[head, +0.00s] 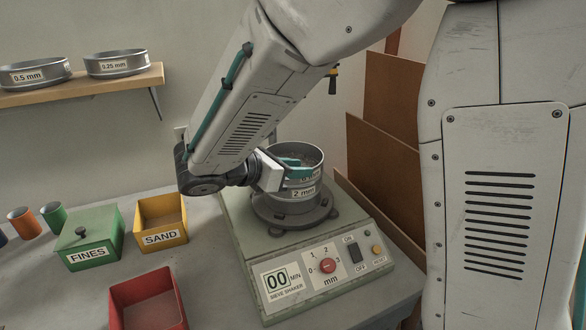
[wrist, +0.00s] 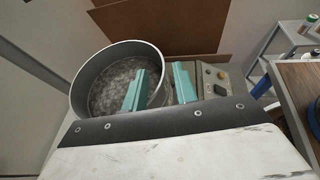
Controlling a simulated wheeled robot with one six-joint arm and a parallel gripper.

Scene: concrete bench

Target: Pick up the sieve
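The round metal sieve (head: 304,192), labelled 2 mm, sits upright on the sieve shaker (head: 328,268). My gripper (head: 297,168) is at its near rim. In the wrist view the sieve (wrist: 84,82) shows grey grainy material inside. My gripper's teal fingers (wrist: 160,82) are apart there, one over the sieve's inside and the other outside its wall, so the rim lies between them. A gap shows between the fingers, and no firm hold on the wall is visible. My gripper hides part of the rim in the head view.
A green FINES box (head: 90,254), a yellow SAND bin (head: 163,238) and a red bin (head: 150,303) stand left of the shaker. Two more sieves rest on a wall shelf (head: 100,88). Brown boards (head: 385,160) lean behind the shaker on the right.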

